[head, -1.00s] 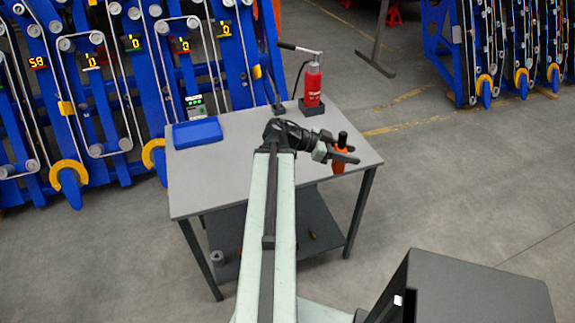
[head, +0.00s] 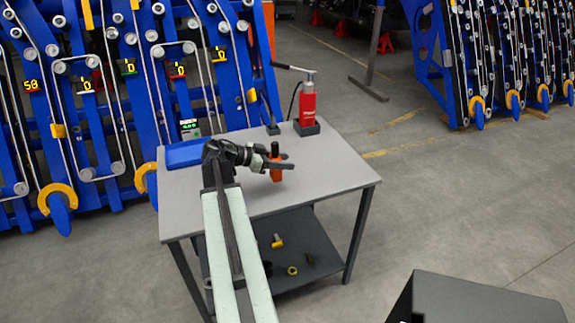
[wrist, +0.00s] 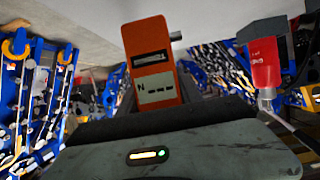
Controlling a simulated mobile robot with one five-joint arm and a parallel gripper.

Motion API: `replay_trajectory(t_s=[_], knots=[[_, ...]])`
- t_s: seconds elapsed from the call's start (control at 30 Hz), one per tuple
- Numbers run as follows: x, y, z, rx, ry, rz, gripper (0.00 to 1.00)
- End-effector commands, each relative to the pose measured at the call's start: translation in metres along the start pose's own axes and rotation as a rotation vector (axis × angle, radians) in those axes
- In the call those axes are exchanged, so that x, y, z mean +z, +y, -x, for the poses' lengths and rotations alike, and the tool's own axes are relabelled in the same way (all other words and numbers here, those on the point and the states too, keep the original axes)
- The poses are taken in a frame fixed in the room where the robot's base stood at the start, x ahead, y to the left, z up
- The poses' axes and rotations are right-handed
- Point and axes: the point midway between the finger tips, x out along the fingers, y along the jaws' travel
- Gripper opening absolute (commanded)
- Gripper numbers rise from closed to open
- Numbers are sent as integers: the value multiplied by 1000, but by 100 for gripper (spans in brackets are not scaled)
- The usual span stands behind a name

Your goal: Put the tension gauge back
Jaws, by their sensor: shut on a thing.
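The tension gauge (head: 276,174) is an orange device with a black top. In the wrist view the gauge (wrist: 150,62) shows its orange face, a dark window and a pale display with "N" and dashes. My gripper (head: 277,163) is shut on the gauge, over the grey table top. The gauge looks upright in the head view; whether its lower end touches the table I cannot tell.
A red pump bottle (head: 308,103) with a lever stands in a black base at the table's back right. A small black stand (head: 273,128) is beside it. The grey table (head: 325,172) is bare at right. Small parts lie on the lower shelf (head: 300,245). Blue machine frames stand behind.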

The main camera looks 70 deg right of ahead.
Motion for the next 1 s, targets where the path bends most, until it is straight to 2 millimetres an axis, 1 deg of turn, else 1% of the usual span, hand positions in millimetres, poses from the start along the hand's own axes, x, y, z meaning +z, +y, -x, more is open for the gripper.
replay_trajectory(t_s=[0.03, 0.1, 0.2, 0.4, 0.5, 0.6, 0.7, 0.87, 1.0], knots=[[-2, -15, -10, 3, 1, -1, 0], [-4, -27, -18, 1, 1, 0, 0], [-6, -35, -26, 2, 1, 1, 0], [-8, -38, -29, 2, 1, 0, 0], [-9, -48, -36, 2, 1, 0, 0], [15, -47, -46, 1, 1, 0, 0], [27, -46, -51, 1, 1, 0, 0], [23, -46, -49, 2, 1, 0, 0], [24, -46, -50, 2, 1, 0, 0]])
